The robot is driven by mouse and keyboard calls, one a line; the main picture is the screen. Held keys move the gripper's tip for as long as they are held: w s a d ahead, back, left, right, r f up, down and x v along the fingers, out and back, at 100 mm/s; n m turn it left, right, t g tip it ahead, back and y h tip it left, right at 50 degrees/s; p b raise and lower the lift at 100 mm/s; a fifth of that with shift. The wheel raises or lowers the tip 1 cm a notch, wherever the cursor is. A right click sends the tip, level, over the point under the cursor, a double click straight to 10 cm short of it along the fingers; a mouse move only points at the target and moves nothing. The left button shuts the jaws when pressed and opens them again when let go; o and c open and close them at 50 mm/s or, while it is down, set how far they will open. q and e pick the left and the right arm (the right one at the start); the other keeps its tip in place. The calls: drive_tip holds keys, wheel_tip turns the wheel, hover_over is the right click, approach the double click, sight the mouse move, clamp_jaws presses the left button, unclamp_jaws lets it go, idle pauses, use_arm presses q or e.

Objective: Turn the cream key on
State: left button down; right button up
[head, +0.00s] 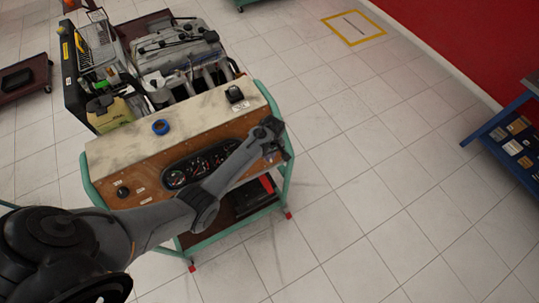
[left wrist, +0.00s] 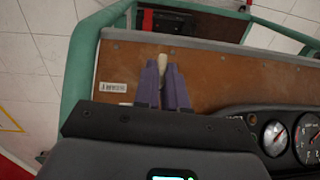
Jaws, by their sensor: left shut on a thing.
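The cream key (left wrist: 163,60) shows in the left wrist view as a small pale piece standing up from between my purple fingertips, in front of the brown wooden panel (left wrist: 210,75). My left gripper (left wrist: 162,70) is shut on it, and the fingers hide its lower part. In the head view my left arm reaches across the panel from the left, and the left gripper (head: 274,142) is at the panel's right end. The key is hidden there behind the gripper. My right gripper is in neither view.
The gauge cluster (head: 200,163) sits mid-panel, and also shows in the left wrist view (left wrist: 276,137). A blue ring (head: 160,127) and a black box (head: 235,95) lie on the trainer's top. An engine (head: 180,50) stands behind.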

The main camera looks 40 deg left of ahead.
use_arm(q)
drive_tip(key=shift+w+m+g, duration=0.15)
drive_tip(key=shift+m+g, duration=0.25)
drive_tip(key=shift+w+d+f+m+g+y+b, duration=0.1)
drive_tip(key=shift+f+m+g+y+b, duration=0.05)
drive_tip(key=shift+m+g+y+b, duration=0.45)
drive_tip(key=m+g+y+b, duration=0.1)
drive_tip(key=b, duration=0.1)
drive_tip(key=shift+w+d+f+m+g+b, duration=0.1)
drive_tip(key=shift+m+g+b, duration=0.2)
drive_tip(key=shift+m, duration=0.1)
drive_tip(key=shift+m+g+y+b, duration=0.3)
drive_tip(key=shift+m+y+b, duration=0.15)
drive_tip(key=shift+b, duration=0.2)
drive_tip(key=c, duration=1.2)
unclamp_jaws()
drive_tip(key=shift+d, duration=0.1)
drive_tip(key=shift+w+r, duration=0.1)
drive_tip(key=shift+r, duration=0.1)
